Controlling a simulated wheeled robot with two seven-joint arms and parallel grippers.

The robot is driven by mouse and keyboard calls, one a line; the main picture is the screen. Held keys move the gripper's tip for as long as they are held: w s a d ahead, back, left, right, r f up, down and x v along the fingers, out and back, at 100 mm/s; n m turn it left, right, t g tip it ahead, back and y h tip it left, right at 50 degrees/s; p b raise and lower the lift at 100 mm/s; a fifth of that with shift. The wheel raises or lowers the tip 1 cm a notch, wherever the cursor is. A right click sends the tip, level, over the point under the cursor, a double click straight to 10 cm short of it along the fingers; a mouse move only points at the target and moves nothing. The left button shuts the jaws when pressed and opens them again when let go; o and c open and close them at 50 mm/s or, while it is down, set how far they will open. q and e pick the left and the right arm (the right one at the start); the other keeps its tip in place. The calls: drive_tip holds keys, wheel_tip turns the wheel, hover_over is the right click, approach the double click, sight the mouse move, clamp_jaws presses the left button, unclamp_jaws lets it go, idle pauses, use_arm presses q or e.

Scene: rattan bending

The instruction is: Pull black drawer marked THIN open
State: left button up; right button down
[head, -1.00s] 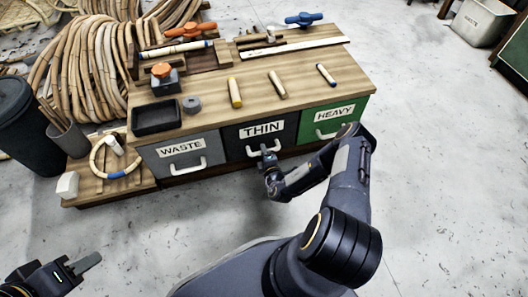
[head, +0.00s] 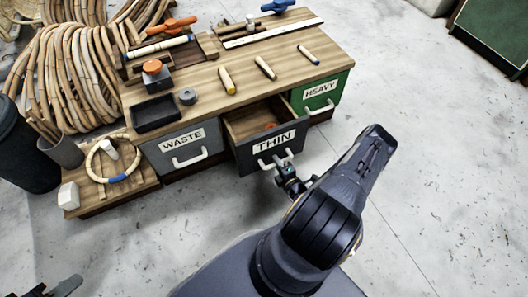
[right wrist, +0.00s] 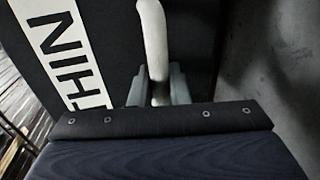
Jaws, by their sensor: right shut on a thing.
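The black drawer marked THIN (head: 268,157) stands pulled out of the wooden bench, between the grey WASTE drawer (head: 184,148) and the green HEAVY drawer (head: 320,92). An orange item (head: 270,126) shows inside it. My right gripper (head: 287,172) is at the front of the THIN drawer, shut on its white handle (head: 276,160). In the right wrist view the fingers (right wrist: 158,88) sit either side of the white handle (right wrist: 153,40), beside the THIN label (right wrist: 68,58). My left gripper (head: 62,288) is at the bottom left edge, partly cut off, and its opening is unclear.
The bench top (head: 200,95) holds several short rattan pieces, a black tray (head: 156,114) and an orange-topped clamp (head: 153,72). A rattan ring (head: 112,160) lies on a low platform at left, near a black bin (head: 25,140). The floor at right is clear.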

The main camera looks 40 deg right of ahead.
drive_tip(key=f+v, duration=0.1)
drive_tip(key=v, duration=0.5)
drive_tip(key=shift+s, duration=0.4)
drive_tip(key=shift+f, duration=0.1)
drive_tip(key=c, duration=1.4)
unclamp_jaws()
drive_tip(key=shift+c, duration=0.2)
drive_tip(key=shift+a, duration=0.1)
drive_tip(key=p+v, duration=0.2)
drive_tip(key=v, duration=0.5)
drive_tip(key=shift+s, duration=0.35)
drive_tip(key=shift+s, duration=0.1)
